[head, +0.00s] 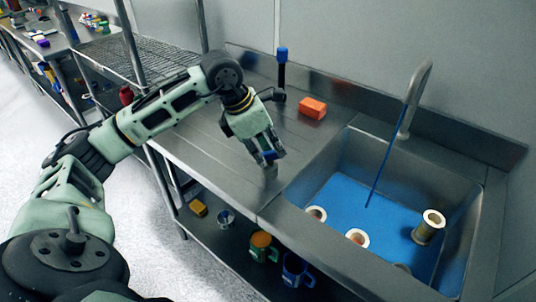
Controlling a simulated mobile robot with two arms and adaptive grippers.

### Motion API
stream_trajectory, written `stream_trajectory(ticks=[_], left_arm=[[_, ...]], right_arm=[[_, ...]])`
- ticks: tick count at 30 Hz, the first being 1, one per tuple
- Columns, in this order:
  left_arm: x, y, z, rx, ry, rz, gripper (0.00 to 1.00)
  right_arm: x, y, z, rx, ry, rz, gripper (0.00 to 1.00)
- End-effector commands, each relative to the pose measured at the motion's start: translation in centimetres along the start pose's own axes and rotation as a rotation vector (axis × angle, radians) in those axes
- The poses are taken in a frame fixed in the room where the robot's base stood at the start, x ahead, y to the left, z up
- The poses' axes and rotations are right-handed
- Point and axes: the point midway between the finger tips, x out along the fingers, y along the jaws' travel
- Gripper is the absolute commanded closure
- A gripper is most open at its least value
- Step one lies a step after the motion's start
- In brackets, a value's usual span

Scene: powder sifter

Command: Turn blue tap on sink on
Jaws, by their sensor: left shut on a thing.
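The sink (475,215) is a steel basin at the right of the head view, with a blue bottom. A grey curved spout (421,80) rises at its back edge. A thin straight blue line (385,160), which looks like a stream of water, runs from the spout down into the basin. My left gripper (268,160) is over the counter just left of the basin. It is shut on a small blue piece (268,156) that looks like the blue tap, mostly hidden by the fingers. My right gripper is out of view.
Several pale cylindrical pieces (429,226) are in the basin. An orange block (312,108) and a black, blue-topped object (282,70) are on the steel counter (205,140) behind the gripper. Mugs (262,248) and a yellow item (198,208) sit on the lower shelf.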

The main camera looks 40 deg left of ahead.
Motion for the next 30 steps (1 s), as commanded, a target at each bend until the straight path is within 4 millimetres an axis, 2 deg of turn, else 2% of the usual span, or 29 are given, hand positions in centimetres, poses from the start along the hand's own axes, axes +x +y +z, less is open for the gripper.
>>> stream_trajectory(ticks=[15,30], left_arm=[[-0.05,0.30,0.11,0.339,-0.001,-0.139,1.00],[-0.05,0.34,0.05,0.420,0.001,-0.172,1.00]], right_arm=[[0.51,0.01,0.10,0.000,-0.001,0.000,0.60],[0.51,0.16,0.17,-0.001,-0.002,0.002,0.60]])
